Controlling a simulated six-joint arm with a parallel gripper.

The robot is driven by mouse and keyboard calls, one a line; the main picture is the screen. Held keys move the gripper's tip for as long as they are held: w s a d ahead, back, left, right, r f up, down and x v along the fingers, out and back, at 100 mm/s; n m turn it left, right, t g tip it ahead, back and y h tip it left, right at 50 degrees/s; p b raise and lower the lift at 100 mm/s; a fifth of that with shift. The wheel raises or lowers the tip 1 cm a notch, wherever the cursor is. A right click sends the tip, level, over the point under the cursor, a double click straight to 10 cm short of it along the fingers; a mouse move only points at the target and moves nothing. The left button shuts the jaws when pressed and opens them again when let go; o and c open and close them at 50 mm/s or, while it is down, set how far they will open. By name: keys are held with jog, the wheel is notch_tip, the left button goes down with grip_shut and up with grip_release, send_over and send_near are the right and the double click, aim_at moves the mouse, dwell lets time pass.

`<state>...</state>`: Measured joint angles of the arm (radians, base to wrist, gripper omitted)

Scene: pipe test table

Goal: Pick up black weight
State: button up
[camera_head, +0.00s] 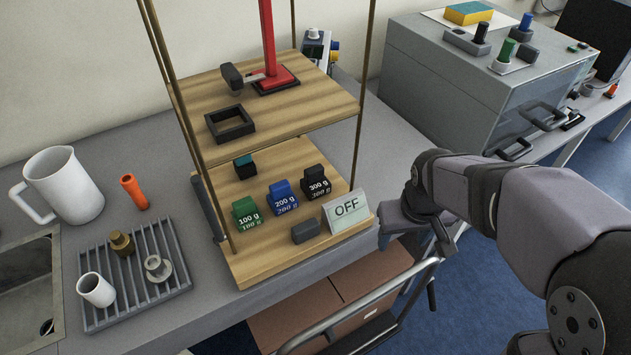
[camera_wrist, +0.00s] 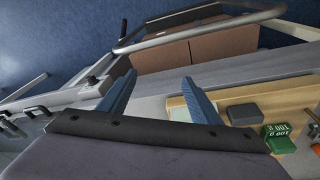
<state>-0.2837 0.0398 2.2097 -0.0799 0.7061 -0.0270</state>
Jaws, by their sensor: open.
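The black 300 g weight (camera_head: 316,183) stands on the lower wooden shelf, to the right of the blue 200 g weight (camera_head: 282,197) and the green 100 g weight (camera_head: 246,212). My gripper (camera_head: 398,214) is right of the shelf, apart from the black weight. In the wrist view my gripper (camera_wrist: 159,92) is open, its two blue fingers spread with nothing held between them. The green weight (camera_wrist: 279,138) shows at the right of that view; I cannot make out the black weight there.
A white OFF sign (camera_head: 346,211) and a dark grey block (camera_head: 306,230) stand at the shelf's front. The upper shelf (camera_head: 318,103) and brass-coloured rods frame the weights. A slotted rack (camera_head: 134,272) is at left. A metal cart rail (camera_head: 365,311) lies below the shelf's front.

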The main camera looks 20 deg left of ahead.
jog(key=w+a+r+n+t, duration=0.25)
jog(key=w+a, duration=0.35)
jog(key=a, duration=0.4)
jog(key=r+n+t+y+p, duration=0.1)
jog(key=n+y+p, duration=0.1)
jog(key=n, duration=0.2)
send_over(313, 176)
jog(key=s+d, duration=0.1)
jog(key=s, duration=0.2)
jog(key=shift+m, duration=0.25)
jog(key=shift+b+x, duration=1.5)
jog(key=shift+x, duration=2)
jog(key=shift+w, duration=0.1)
jog(key=c, duration=0.9)
